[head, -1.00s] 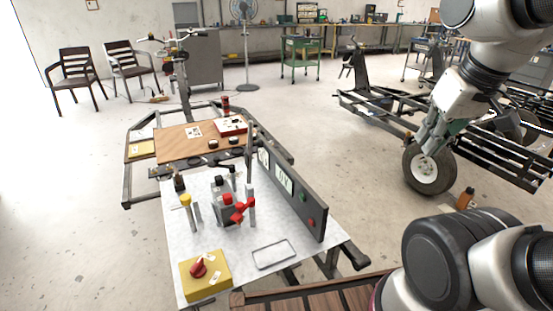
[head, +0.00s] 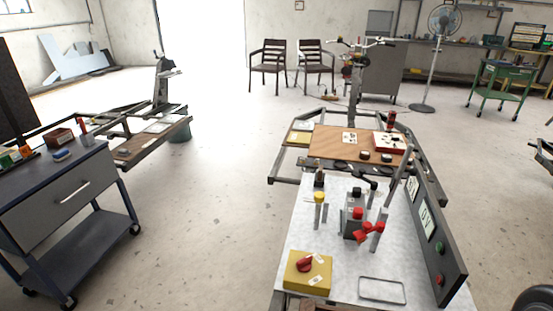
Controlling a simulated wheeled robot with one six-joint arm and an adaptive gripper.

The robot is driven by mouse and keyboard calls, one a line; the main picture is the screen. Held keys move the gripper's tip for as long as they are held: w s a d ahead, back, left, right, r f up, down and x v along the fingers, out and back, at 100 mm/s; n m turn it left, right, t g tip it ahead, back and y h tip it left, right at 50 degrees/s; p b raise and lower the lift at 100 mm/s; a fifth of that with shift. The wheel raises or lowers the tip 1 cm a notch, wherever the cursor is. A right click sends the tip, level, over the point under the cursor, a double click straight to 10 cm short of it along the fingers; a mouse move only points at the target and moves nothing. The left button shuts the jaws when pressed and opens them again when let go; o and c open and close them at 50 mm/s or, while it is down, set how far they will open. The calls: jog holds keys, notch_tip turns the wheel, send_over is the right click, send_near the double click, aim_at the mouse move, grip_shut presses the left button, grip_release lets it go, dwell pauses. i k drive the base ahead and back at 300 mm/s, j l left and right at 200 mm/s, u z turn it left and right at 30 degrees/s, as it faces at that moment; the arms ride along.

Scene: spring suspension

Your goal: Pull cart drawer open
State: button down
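A dark blue-grey cart (head: 65,248) stands at the left of the head view, on casters. Its wide grey drawer (head: 45,215) sits under the top and looks closed, with a light handle (head: 85,162) on its front. Small items lie on the cart top, among them a brown box (head: 60,138) and a blue item (head: 61,155). The cart's left end is cut off by the picture edge. My gripper is not in view.
A white work table (head: 340,240) with a yellow switch box (head: 307,272), clamps and an upright black panel (head: 436,240) fills the front right. A vehicle frame with a plank (head: 150,145) stands behind the cart. Clear floor (head: 210,215) lies between cart and table.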

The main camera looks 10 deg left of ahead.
aim_at(30, 221)
jog(key=j+u, duration=0.1)
jog(key=u, duration=2.25)
jog(key=i, duration=2.25)
